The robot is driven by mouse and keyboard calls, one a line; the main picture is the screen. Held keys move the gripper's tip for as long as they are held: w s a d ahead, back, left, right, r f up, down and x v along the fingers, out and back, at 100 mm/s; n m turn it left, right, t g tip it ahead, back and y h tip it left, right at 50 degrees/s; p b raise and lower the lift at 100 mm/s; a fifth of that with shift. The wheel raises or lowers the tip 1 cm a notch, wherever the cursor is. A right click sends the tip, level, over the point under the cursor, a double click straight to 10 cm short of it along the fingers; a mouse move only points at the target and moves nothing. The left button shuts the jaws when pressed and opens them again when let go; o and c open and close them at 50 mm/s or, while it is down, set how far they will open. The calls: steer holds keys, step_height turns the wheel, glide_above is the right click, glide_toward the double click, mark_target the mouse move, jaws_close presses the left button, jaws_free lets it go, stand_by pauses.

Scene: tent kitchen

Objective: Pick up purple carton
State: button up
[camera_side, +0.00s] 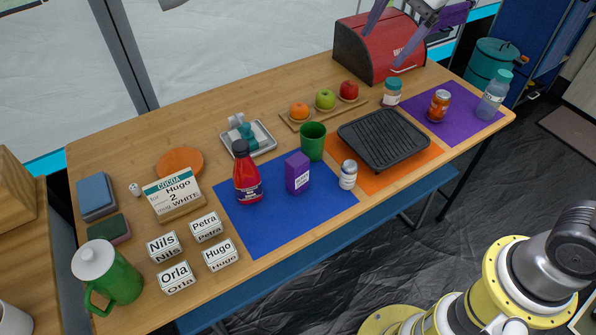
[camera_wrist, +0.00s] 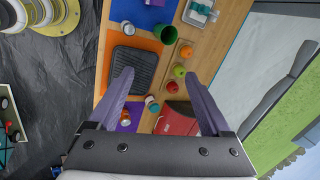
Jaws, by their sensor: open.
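The purple carton (camera_side: 297,174) stands upright on the blue mat (camera_side: 262,228) in the side view. It stands between a red bottle (camera_side: 247,174) and a small white-lidded jar (camera_side: 348,175), in front of a green cup (camera_side: 313,140). My gripper (camera_side: 383,48) is high at the top right of the side view, by the red bread bin and far from the carton. In the wrist view my gripper (camera_wrist: 158,72) has its two purple fingers wide apart with nothing held between them. The carton is at most barely visible at that view's top edge.
A black grill pan (camera_side: 383,139) lies on the orange mat. A jar (camera_side: 438,106) and a bottle (camera_side: 492,95) stand on the purple mat. Fruit on a wooden tray (camera_side: 296,122) and the red bread bin (camera_side: 372,53) are behind.

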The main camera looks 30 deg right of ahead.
steer(key=w+a+f+m+g, duration=0.1)
steer(key=w+a+f, duration=0.3)
steer(key=w+f, duration=0.2)
steer(key=g, duration=0.3)
glide_above(294, 160)
steer(key=shift+h, duration=0.3)
step_height(294, 160, down, 19)
steer(key=shift+f, duration=0.1)
step_height(294, 160, down, 8)
steer(key=shift+r, duration=0.25)
steer(key=shift+s+d+f, duration=0.1)
steer(key=shift+d+f, duration=0.1)
steer(key=shift+f, duration=1.25)
steer(key=shift+d+f, duration=0.15)
steer(key=shift+f, duration=1.25)
steer(key=shift+c, duration=0.3)
steer(key=shift+r, duration=0.1)
jaws_close()
